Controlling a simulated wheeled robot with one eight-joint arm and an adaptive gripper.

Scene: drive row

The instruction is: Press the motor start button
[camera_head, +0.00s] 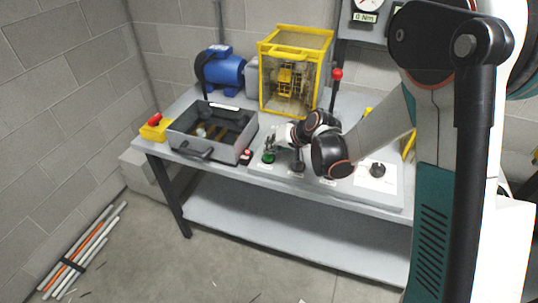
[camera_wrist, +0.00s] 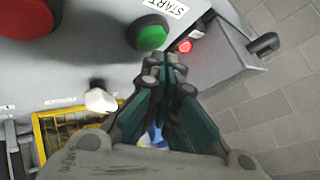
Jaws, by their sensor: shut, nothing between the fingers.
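The green start button (camera_wrist: 152,38) sits on a grey panel beside a white label reading START (camera_wrist: 165,7) in the wrist view. My gripper (camera_wrist: 165,64) is shut and empty, with its fingertips just below the button in that picture. I cannot tell whether they touch the panel. In the head view my gripper (camera_head: 271,145) points down over the front of the bench, right at the green button (camera_head: 267,159), and partly covers it.
A small lit red button (camera_wrist: 185,46) is close by. A large red button (camera_wrist: 25,15) and a white-tipped switch (camera_wrist: 101,100) stand on the panel. A grey open box (camera_head: 245,157) with a handle is left of my gripper. A yellow cage (camera_head: 296,36) stands behind.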

